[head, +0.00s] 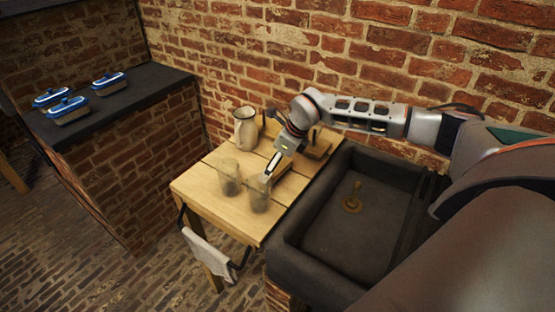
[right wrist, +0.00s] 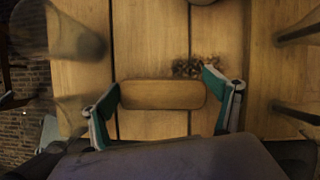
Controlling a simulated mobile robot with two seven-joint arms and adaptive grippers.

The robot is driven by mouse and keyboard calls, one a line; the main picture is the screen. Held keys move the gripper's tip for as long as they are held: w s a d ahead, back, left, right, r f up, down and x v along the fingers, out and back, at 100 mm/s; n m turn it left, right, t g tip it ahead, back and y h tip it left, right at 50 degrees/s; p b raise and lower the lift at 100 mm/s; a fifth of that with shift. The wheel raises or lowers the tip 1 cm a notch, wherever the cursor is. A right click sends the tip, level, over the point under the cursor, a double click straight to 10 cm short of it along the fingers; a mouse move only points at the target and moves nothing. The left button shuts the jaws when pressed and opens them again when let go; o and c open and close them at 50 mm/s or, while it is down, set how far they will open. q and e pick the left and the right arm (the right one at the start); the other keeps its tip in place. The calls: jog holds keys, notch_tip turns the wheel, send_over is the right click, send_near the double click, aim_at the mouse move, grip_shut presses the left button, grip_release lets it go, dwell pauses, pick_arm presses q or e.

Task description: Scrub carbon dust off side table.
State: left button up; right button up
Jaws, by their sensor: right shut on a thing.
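The side table (head: 200,180) is light planked wood and stands between the brick counter and the dark sink. In the right wrist view, a dark speckled patch of carbon dust (right wrist: 197,67) lies on the planks (right wrist: 150,45). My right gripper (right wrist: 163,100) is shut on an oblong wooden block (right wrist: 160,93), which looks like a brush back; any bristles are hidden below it. The block is just beside the dust patch's near edge. In the head view my right gripper (head: 268,178) points down over the table, behind the jars. My left gripper is not in view.
Two smoky glass jars (head: 229,178) (head: 259,195) stand near the table's front. A pale jug (head: 245,130) and wooden items (head: 318,149) stand at the back. A cloth (head: 207,256) hangs on a front rail. The sink (head: 335,235) adjoins the table.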

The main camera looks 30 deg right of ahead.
jog(key=shift+s+a+f, duration=0.1)
jog(key=shift+s+a, duration=0.15)
jog(key=shift+a, duration=0.2)
jog(key=shift+w, duration=0.1)
jog(key=shift+w+a, duration=0.3)
jog(key=shift+w, duration=0.45)
jog(key=shift+w+d+r, duration=0.1)
jog(key=shift+w+d, duration=0.25)
jog(key=shift+d, duration=0.5)
jog(key=shift+w+d+r, duration=0.1)
jog(key=shift+w+d, duration=0.25)
jog(key=shift+d, duration=0.45)
